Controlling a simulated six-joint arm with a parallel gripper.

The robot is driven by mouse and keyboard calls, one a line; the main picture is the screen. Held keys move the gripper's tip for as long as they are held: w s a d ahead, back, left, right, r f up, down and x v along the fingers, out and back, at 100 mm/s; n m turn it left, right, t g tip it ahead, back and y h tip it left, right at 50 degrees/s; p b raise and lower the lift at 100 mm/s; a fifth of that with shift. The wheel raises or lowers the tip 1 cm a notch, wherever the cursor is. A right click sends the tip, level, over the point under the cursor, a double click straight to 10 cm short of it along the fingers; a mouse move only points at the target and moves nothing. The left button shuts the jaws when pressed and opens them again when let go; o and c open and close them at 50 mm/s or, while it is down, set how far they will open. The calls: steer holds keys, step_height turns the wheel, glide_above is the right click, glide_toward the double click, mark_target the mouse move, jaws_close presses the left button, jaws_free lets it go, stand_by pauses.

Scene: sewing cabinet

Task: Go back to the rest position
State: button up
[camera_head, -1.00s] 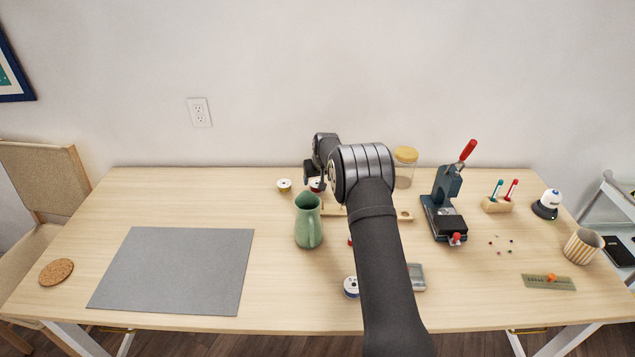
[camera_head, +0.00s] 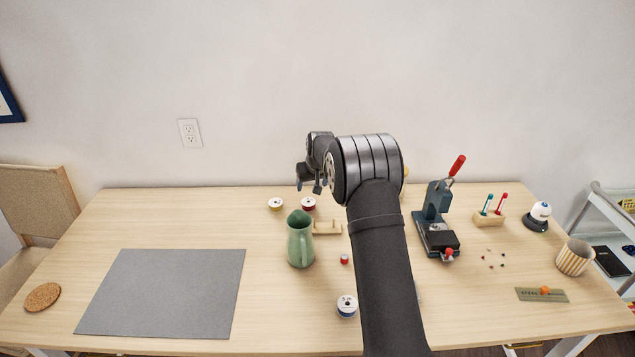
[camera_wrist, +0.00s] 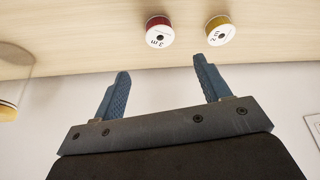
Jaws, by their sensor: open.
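My gripper (camera_head: 310,178) is raised above the back of the table, in front of the white wall. In the wrist view my gripper (camera_wrist: 160,82) has its two blue fingers wide apart with nothing between them. Beyond the fingertips lie a dark red spool (camera_wrist: 159,30) and a yellow spool (camera_wrist: 220,29), both apart from the fingers. In the head view the red spool (camera_head: 308,203) and the yellow spool (camera_head: 276,204) stand near the table's back edge, below my gripper. My arm hides part of the table's middle.
A green pitcher (camera_head: 300,243) stands left of my arm, beside a wooden rack (camera_head: 328,227). A small red spool (camera_head: 344,259) and a blue-white spool (camera_head: 347,306) lie close by. A press (camera_head: 436,225) stands right of my arm. The grey mat (camera_head: 163,291) is bare.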

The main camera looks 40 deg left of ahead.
mark_target(308, 202)
steer(key=shift+f, duration=0.15)
steer(key=x, duration=1.1)
steer(key=shift+a+f, duration=0.15)
steer(key=shift+f, duration=0.1)
steer(key=shift+w+a+r, duration=0.1)
steer(key=shift+a, duration=0.05)
steer(key=shift+r, duration=1.35)
